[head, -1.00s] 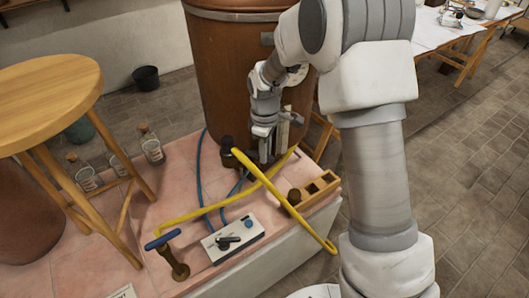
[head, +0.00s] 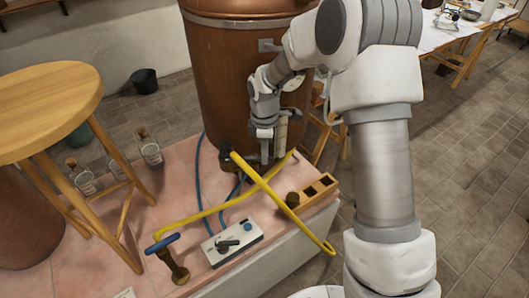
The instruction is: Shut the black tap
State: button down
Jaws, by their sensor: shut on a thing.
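My gripper (head: 265,154) points down at the foot of the copper vessel (head: 226,75) and is shut. Its fingertips are at a dark fitting (head: 252,166) low on the vessel, which I take for the black tap. The fingers and wrist hide most of it, so the angle of its handle cannot be read. A yellow bar with a dark end passes just left of the fingers.
A white box with a black lever (head: 232,242), a blue-handled brass valve (head: 175,266) and a wooden rack (head: 317,189) stand on the pink tiled ledge. A round stool (head: 45,100) stands at left.

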jog(key=c, duration=0.8)
grip_release()
jog(key=shift+o, duration=0.2)
